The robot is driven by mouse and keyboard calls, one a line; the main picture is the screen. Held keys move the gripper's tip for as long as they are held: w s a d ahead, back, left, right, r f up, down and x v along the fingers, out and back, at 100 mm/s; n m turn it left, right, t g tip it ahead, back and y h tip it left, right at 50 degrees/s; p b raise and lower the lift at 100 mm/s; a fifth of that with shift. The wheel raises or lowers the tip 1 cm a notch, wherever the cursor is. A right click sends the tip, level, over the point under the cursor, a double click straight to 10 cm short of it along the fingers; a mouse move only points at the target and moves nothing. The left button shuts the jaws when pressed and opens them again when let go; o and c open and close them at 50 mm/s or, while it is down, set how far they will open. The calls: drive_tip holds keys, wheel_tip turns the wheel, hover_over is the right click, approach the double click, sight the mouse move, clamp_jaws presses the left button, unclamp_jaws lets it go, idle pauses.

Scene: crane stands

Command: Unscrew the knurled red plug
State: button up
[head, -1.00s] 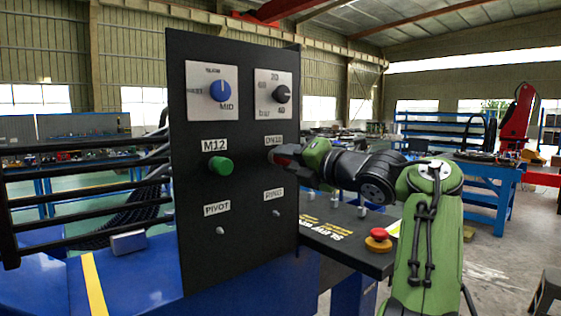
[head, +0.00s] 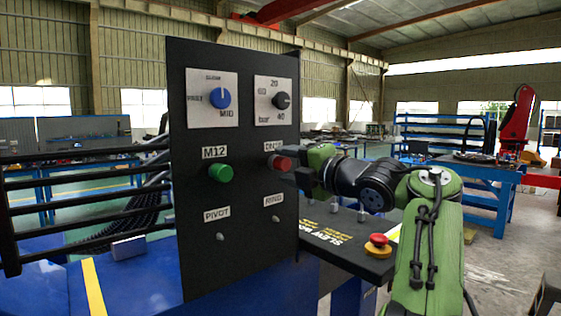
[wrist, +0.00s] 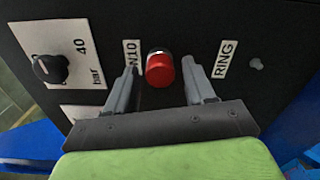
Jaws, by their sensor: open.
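The red plug (head: 280,163) sticks out of the black upright panel (head: 237,185), under a label that reads DN10. In the wrist view the red plug (wrist: 160,69) sits between my two fingers, with a gap on each side. My gripper (wrist: 160,84) is open and empty. In the head view my gripper (head: 292,178) is just right of the plug. The plug's knurling is too small to make out.
A green plug (head: 221,172) stands on the panel to the left. Above are a blue knob (head: 220,98) and a black knob (head: 281,100). A red mushroom button (head: 379,240) is on the lower right console.

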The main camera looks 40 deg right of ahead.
drive_tip(key=m+p, duration=0.1)
drive_tip(key=m, duration=0.4)
drive_tip(key=shift+r+p, duration=0.15)
drive_tip(key=shift+p, duration=0.15)
drive_tip(key=m+p, duration=0.1)
drive_tip(key=m, duration=0.1)
drive_tip(key=shift+m, duration=0.3)
drive_tip(key=m+p, duration=0.1)
drive_tip(key=m, duration=0.2)
drive_tip(key=m+p, duration=0.2)
drive_tip(key=m, duration=0.2)
drive_tip(key=shift+r, duration=0.15)
drive_tip(key=shift+m+p, duration=0.85)
drive_tip(key=shift+m, duration=0.35)
drive_tip(key=shift+m+p, duration=0.9)
drive_tip(key=shift+m, duration=0.3)
drive_tip(key=shift+m+p, duration=0.5)
drive_tip(key=shift+m, duration=0.5)
drive_tip(key=m+p, duration=0.3)
drive_tip(key=shift+m, duration=0.3)
drive_tip(key=shift+m+p, duration=0.45)
drive_tip(key=shift+m, duration=0.05)
drive_tip(key=shift+f, duration=0.35)
drive_tip(key=shift+b, duration=0.35)
